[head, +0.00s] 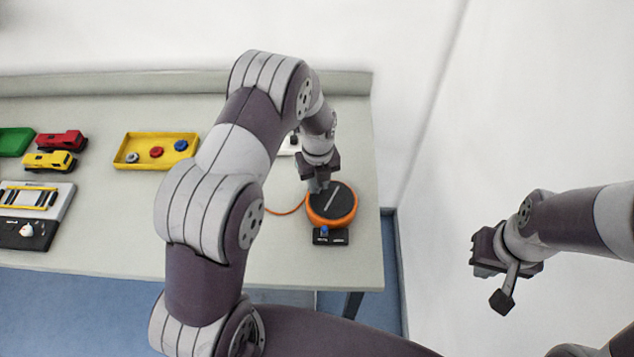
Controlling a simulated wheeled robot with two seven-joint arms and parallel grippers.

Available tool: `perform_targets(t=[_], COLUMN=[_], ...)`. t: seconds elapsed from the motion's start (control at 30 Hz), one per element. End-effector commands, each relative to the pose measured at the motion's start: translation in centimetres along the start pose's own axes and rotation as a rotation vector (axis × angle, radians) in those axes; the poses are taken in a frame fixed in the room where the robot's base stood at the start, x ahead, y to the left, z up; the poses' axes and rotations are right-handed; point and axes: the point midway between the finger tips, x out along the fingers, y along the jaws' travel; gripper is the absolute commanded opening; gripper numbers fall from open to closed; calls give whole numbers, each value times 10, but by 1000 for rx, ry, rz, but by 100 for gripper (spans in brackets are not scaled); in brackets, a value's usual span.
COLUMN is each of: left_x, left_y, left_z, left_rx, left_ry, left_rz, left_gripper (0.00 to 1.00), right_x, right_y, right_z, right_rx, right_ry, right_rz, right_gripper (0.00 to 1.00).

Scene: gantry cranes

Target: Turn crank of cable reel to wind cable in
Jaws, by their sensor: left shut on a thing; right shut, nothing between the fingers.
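The cable reel (345,214) is an orange drum with a dark round top and a pale bar across it. It sits on a black base (331,237) with a small blue part, near the table's right front. An orange cable (285,211) runs out from its left side. My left gripper (318,187) is shut at the upper left edge of the reel's top, on what appears to be the crank's handle. The handle itself is hidden by the fingers. My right gripper (478,270) is shut and empty, off the table to the right.
A yellow tray (124,160) with several small round pieces lies left of my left arm. Red (62,140) and yellow (49,161) toy trucks, a green tray (15,141) and a grey-black device (32,229) lie at far left. A white item behind my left wrist is partly hidden.

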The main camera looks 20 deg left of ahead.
Motion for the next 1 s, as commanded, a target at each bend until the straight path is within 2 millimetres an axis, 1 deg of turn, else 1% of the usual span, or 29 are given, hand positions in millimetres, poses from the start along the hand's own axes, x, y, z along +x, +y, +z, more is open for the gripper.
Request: perform_targets(t=[0.5, 0.53, 0.57, 0.6, 0.87, 0.97, 1.0], left_x=[-2, -2, -2, -2, -1, -6, -12], left_y=[-2, -2, -2, -1, -1, -1, -1], left_z=[2, 2, 2, 2, 1, 1, 2], left_rx=[19, 19, 18, 18, 18, 18, 18], left_ry=[-4, -4, -4, -3, -1, -3, -4], left_rz=[-3, -3, -3, -3, -1, -2, -3], left_gripper=[0, 26, 36, 49, 49, 49, 49], right_x=[0, 0, 0, 0, 0, 3, 5], right_y=[0, 0, 0, 0, 0, 0, 0], right_z=[0, 0, 0, 0, 0, 0, 1], right_rx=[0, 0, 0, 0, 0, 0, 0], right_ry=[0, 0, 0, 0, 0, 0, 0], right_rz=[0, 0, 0, 0, 0, 0, 0], right_gripper=[0, 0, 0, 0, 0, 0, 0])
